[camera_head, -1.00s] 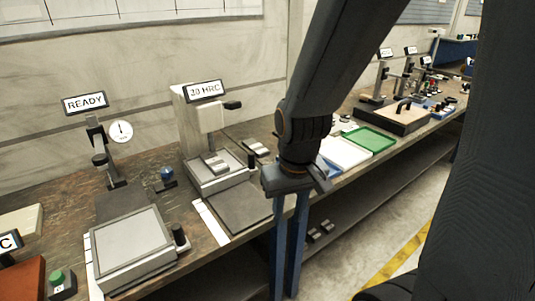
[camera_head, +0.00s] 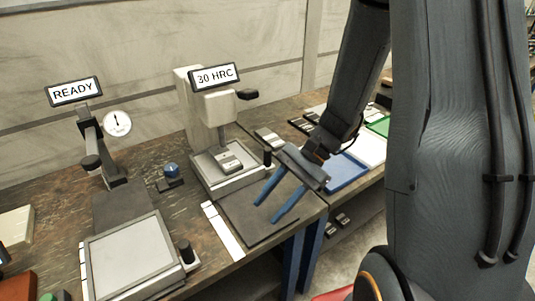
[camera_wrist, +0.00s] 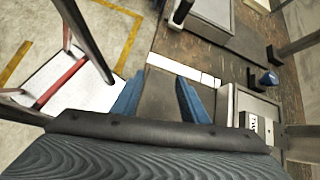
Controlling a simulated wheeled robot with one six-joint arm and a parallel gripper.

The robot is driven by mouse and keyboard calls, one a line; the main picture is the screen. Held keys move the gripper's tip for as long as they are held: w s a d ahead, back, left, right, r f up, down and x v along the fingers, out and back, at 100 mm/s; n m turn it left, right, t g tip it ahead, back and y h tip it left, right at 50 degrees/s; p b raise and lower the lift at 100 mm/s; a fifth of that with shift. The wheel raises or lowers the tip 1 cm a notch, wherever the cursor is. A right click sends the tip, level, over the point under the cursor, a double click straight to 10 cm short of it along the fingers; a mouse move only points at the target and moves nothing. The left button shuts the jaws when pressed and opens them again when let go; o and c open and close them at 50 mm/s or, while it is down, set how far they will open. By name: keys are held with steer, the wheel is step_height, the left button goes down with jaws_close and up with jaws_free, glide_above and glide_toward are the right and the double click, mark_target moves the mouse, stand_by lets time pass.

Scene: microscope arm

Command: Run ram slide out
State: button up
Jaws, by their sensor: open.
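No part is labelled as the ram slide, and I cannot tell which part it is. A pale bench machine (camera_head: 187,100) carries a "30 HRC" sign (camera_head: 215,76), and a dark handle (camera_head: 247,95) sticks out right from its head. A grey block (camera_head: 229,161) lies on its base plate under the head. At the left, a dark column arm (camera_head: 92,135) stands under a "READY" sign (camera_head: 74,91), with a dial (camera_head: 117,123) beside it. My gripper (camera_head: 266,212) is open and empty, its blue fingers over the dark mat in front of the machine. It also shows in the wrist view (camera_wrist: 160,82).
A grey plate (camera_head: 130,255) with a black post (camera_head: 187,251) sits at the front left. A blue knob (camera_head: 171,169) stands between the stations. Blue (camera_head: 345,172) and white trays lie to the right. The bench's front edge runs below my gripper.

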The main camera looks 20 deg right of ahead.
mark_target(268, 153)
steer(key=w+m+t+y, duration=0.1)
steer(key=w, duration=0.1)
steer(key=w+m+t+y, duration=0.1)
steer(key=w+m, duration=0.1)
steer(key=w+d+m+t+y, duration=0.1)
steer(key=w+m+y, duration=0.1)
steer(key=shift+w+f, duration=0.35)
steer(key=shift+w, duration=0.05)
steer(key=w+m+t, duration=0.1)
steer(key=w+d+t, duration=0.1)
steer(key=w+d+m+t+y, duration=0.1)
steer(key=shift+w+f+m, duration=0.15)
steer(key=shift+w+m, duration=0.15)
steer(key=shift+w, duration=0.05)
steer(key=w+d+m+t, duration=0.4)
steer(key=w+d, duration=0.1)
steer(key=w+d+f+m+t, duration=0.1)
steer(key=w+d+m+t, duration=0.1)
steer(key=d+t, duration=0.1)
steer(key=shift+w+d+b, duration=0.1)
steer(key=shift+w+b, duration=0.05)
steer(key=shift+b, duration=0.2)
steer(key=p+x, duration=0.2)
steer(key=x, duration=0.5)
steer(key=shift+w+r, duration=0.15)
steer(key=shift+w, duration=0.05)
jaws_close()
